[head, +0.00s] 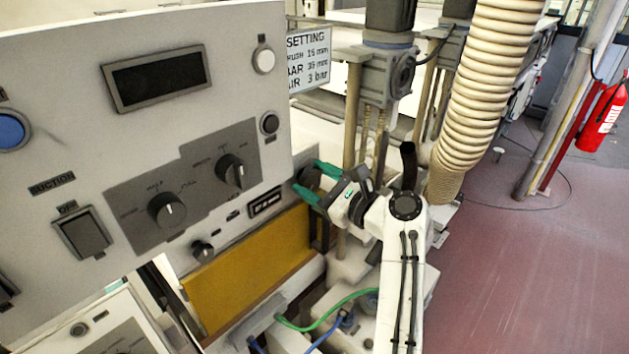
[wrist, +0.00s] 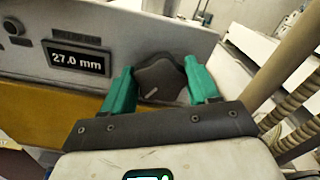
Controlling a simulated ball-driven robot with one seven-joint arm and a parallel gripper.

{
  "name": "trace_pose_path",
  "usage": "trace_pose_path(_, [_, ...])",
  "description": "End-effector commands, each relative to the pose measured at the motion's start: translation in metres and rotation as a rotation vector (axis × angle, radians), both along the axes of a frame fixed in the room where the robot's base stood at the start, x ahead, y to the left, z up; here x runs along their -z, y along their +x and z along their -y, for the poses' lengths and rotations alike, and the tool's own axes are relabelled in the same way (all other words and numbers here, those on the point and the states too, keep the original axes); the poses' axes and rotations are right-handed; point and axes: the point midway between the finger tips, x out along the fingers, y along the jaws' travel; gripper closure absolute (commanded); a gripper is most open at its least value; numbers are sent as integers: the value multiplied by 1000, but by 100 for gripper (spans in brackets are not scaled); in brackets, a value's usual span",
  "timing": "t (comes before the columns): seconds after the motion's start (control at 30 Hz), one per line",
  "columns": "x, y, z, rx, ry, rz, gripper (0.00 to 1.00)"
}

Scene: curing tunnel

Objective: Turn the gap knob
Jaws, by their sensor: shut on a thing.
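The gap knob (wrist: 158,76) is a dark knob with a short white pointer mark low on its face, in the middle of the wrist view. The green fingers of my gripper (wrist: 160,86) stand on either side of it, shut on it. Left of the knob a dark display (wrist: 78,60) reads 27.0 mm. In the head view my gripper (head: 309,181) reaches the right end of the machine panel, and a dark part of the knob (head: 308,176) shows between its green fingertips.
A grey control panel (head: 60,130) with other knobs, a switch and a blank display (head: 157,77) fills the left. A partly hidden setting sign (head: 309,60) stands behind. A ribbed hose (head: 490,90) hangs close to my arm. The red floor (head: 530,270) at right is clear.

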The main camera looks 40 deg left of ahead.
Motion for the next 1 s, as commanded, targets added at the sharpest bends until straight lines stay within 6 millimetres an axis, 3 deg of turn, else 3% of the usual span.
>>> trace_pose_path(0.43, [2,3,1,4,20,-283,71])
trace_pose_path(1.0, [3,3,1,4,24,-350,71])
